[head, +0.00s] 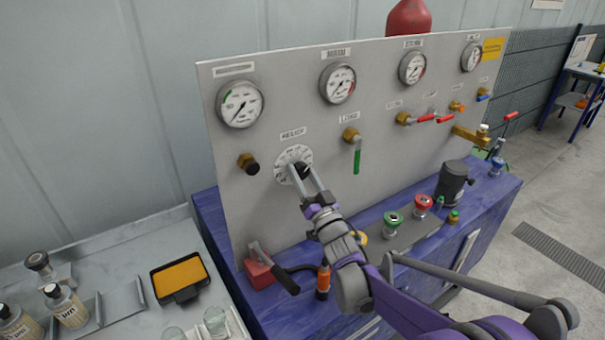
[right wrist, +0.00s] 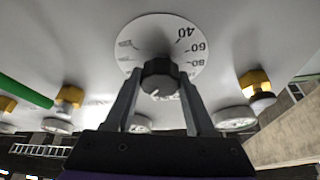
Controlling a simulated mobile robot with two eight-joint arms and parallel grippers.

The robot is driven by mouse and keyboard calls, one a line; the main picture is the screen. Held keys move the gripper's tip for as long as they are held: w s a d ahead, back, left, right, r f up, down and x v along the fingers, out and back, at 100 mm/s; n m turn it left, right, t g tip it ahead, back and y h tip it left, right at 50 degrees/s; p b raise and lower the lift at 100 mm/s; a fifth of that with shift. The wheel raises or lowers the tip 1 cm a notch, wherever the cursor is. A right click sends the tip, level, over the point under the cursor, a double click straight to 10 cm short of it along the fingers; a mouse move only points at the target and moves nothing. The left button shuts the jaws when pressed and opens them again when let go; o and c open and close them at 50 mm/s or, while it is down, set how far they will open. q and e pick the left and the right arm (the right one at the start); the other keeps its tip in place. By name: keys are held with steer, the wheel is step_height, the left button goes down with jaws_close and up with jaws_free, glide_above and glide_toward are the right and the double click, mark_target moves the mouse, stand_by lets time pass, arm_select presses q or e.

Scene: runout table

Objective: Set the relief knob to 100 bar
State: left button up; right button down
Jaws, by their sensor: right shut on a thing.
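The relief knob (head: 303,171) is a small dark knob on a round white dial (head: 281,171) on the grey panel, under a small label. My right gripper (head: 306,178) reaches it from the front right and is shut on it. In the right wrist view the black knob (right wrist: 160,75) sits between both fingers. The dial plate (right wrist: 150,28) shows upside-down numbers 40, 60 and 80 on its right side. A pale mark on the knob's face points down and left in that view. The lower dial numbers are hidden by the knob and fingers. My left gripper is not in view.
Gauges (head: 240,104) line the panel's top. A dark-capped brass fitting (head: 248,164) is left of the dial; a green-handled valve (head: 357,160) is right. Below, a red block with a black lever (head: 259,273) and an orange-handled tool (head: 323,279) stand on the blue bench (head: 222,222).

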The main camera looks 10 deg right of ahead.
steer(key=shift+n, duration=0.4)
steer(key=n+y+b, duration=0.1)
steer(key=n+y, duration=0.1)
steer(key=n, duration=0.2)
steer(key=shift+g+y, duration=0.3)
steer(key=n+g+y, duration=0.1)
steer(key=n, duration=0.2)
steer(key=n+y, duration=0.2)
steer(key=n, duration=0.2)
steer(key=shift+d+g+b, duration=0.1)
steer(key=shift+g+b, duration=0.2)
steer(key=shift+g, duration=0.1)
steer(key=n+g+y, duration=0.1)
steer(key=n, duration=0.2)
steer(key=n+g+y, duration=0.1)
steer(key=n, duration=0.2)
steer(key=shift+r+g, duration=0.1)
steer(key=shift+g, duration=0.2)
steer(key=n+g+p, duration=0.1)
steer(key=n+g, duration=0.1)
steer(key=n, duration=0.4)
steer(key=shift+c, duration=1.2)
jaws_free()
